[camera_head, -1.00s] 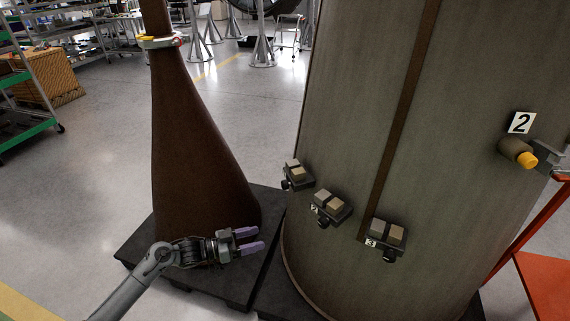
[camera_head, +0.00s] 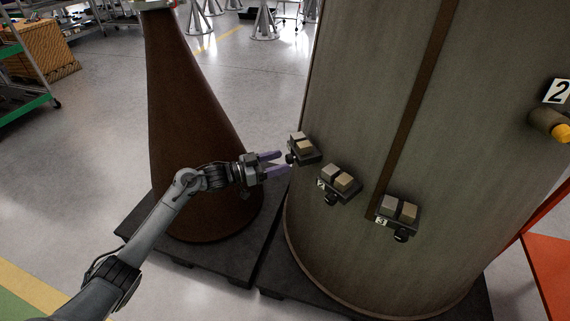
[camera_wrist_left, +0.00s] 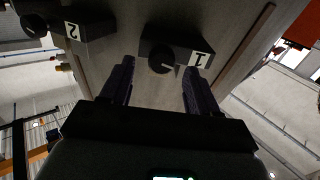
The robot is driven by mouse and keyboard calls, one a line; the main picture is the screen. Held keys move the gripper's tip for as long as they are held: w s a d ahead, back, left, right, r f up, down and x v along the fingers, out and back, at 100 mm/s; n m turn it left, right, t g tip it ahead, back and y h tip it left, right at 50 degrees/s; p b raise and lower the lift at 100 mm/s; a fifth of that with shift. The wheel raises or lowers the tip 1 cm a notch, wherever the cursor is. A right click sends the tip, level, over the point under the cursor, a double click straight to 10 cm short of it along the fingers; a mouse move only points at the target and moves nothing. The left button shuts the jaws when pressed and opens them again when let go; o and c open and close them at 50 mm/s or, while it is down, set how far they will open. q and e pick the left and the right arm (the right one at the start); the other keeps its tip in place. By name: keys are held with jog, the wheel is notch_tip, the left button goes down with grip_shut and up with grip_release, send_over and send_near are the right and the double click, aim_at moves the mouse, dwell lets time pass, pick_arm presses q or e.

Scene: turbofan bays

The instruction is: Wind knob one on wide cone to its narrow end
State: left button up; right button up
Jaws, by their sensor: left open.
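The wide cone (camera_head: 345,85) is the big grey-green body on the right. Knob one (camera_wrist_left: 161,61) is a round black knob with a pale pointer line, on a dark box beside an upside-down label 1 (camera_wrist_left: 199,60) in the left wrist view. In the head view its box (camera_head: 303,149) carries two small blocks, with the knob (camera_head: 290,158) low on its left side. My left gripper (camera_head: 284,163) is open, its purple fingers pointing at the knob from the left. In the left wrist view the fingertips lie either side of the knob; contact is unclear.
Box two (camera_head: 338,184) and box three (camera_head: 397,214) sit to the right on the same cone. A slim brown cone (camera_head: 190,120) stands behind my left arm on a dark pallet (camera_head: 225,258). A yellow-tipped fitting (camera_head: 548,124) juts out at far right.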

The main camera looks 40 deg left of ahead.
aim_at(290, 159)
pick_arm(q)
jog(key=shift+w+d+f, duration=0.1)
jog(key=shift+w+d, duration=0.25)
jog(key=shift+w, duration=0.2)
jog(key=shift+w+d+b, duration=0.2)
jog(key=shift+w+b, duration=0.2)
jog(key=shift+w, duration=0.4)
jog(key=shift+s+d, duration=0.1)
jog(key=shift+c, duration=0.2)
jog(key=c, duration=1)
